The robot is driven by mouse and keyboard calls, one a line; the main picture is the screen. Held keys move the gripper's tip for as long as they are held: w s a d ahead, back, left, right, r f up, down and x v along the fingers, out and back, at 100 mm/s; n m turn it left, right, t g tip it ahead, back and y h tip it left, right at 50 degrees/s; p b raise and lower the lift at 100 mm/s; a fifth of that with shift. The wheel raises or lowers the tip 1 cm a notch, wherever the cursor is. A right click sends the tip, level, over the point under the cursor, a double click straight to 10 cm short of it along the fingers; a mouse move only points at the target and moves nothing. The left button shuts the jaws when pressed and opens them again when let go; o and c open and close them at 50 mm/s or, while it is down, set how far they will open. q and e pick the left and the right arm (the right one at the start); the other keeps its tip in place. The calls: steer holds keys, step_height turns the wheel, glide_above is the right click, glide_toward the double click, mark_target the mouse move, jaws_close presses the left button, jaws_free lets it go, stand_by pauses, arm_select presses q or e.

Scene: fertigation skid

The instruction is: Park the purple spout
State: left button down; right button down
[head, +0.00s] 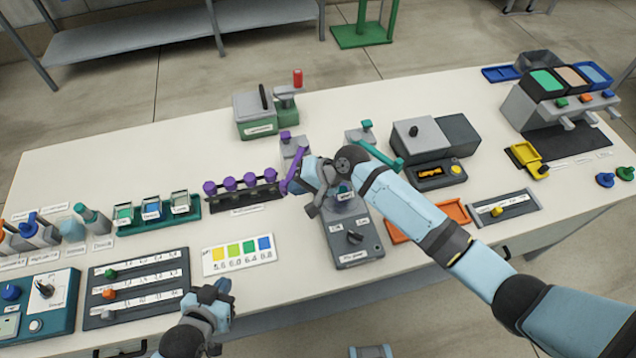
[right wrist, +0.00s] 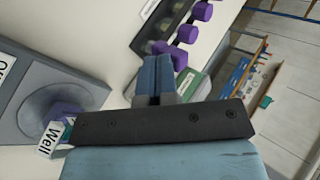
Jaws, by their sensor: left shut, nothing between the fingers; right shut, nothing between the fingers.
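The purple spout (head: 295,173) is a slim bar on a grey stand with a purple knob (head: 285,136), in the middle of the bench in the head view. It slants from the stand toward the front, left of the grey device with a round well. My right gripper (head: 308,180) is shut and empty, close beside the spout's right side; whether they touch is unclear. In the right wrist view its blue fingers (right wrist: 153,78) are together. My left gripper (head: 216,292) is shut and empty at the bench's front edge.
A black rack of purple knobs (head: 242,189) stands left of the spout. A teal spout (head: 385,155) is to the right, behind my right arm. The grey device (head: 357,251) sits below my right gripper. A colour card (head: 238,255) lies front left. Bare bench lies at the back left.

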arm_select(q)
steer(key=shift+d+r, duration=0.15)
steer(key=shift+r, duration=0.05)
steer(key=shift+d+r, duration=0.1)
arm_select(e)
steer(key=shift+w+a+r, duration=0.1)
steer(key=shift+a, duration=0.8)
arm_select(q)
steer(key=shift+r, duration=0.1)
